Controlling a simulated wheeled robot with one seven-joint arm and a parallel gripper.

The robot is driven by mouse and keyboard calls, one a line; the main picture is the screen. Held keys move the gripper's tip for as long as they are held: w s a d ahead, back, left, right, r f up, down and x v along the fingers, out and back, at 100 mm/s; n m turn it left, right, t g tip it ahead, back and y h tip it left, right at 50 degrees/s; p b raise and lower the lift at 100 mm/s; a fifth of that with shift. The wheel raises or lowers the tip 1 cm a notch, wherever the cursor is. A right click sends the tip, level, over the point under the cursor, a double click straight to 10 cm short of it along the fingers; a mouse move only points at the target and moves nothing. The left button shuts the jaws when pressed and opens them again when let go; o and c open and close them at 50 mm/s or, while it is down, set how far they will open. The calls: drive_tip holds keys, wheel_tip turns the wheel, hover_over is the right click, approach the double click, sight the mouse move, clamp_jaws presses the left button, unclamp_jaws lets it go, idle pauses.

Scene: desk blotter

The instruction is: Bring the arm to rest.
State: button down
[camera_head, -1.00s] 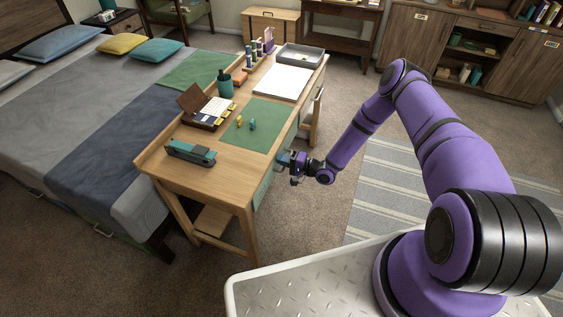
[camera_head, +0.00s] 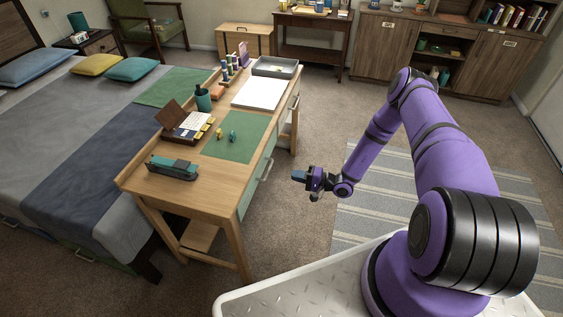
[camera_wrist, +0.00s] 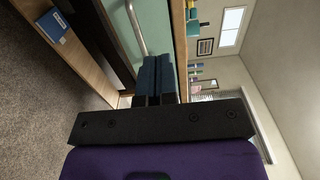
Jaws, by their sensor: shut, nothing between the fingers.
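My gripper (camera_head: 299,176) is at the end of my purple arm, in the open air to the right of the desk (camera_head: 190,202) in the head view. A gap of carpet shows between it and the desk's drawer side. In the wrist view its two dark blue fingers (camera_wrist: 156,76) lie together, with nothing between them. My arm is bent, with its elbow high and its forearm sloping down to the left.
The desk holds a green blotter (camera_head: 240,138), a teal stapler-like object (camera_head: 173,168), an open wooden box (camera_head: 187,126), a white sheet (camera_head: 258,86) and a grey tray (camera_head: 276,67). The bed (camera_head: 70,150) stands left. Carpet and a striped rug (camera_head: 375,205) are clear.

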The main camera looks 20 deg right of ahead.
drive_tip(key=s+a+r+n+g+h, duration=0.2)
drive_tip(key=r+n+g, duration=0.3)
drive_tip(key=r, duration=1.4)
drive_tip(key=s+a+r+n+g+h, duration=0.15)
drive_tip(key=r+n+g, duration=0.4)
drive_tip(key=r, duration=1.45)
drive_tip(key=s+r+m+h, duration=0.2)
drive_tip(key=s+r+h, duration=0.5)
drive_tip(key=s+r, duration=0.75)
drive_tip(key=s+d+r+t+h, duration=0.2)
drive_tip(key=s+r, duration=0.2)
drive_tip(key=s, duration=0.3)
drive_tip(key=s+d+r+m+t+h, duration=0.1)
drive_tip(key=s+r+t+h, duration=0.1)
drive_tip(key=s, duration=0.6)
drive_tip(key=shift+d+r+t, duration=0.4)
drive_tip(key=shift+r+t, duration=0.25)
drive_tip(key=shift+r, duration=0.45)
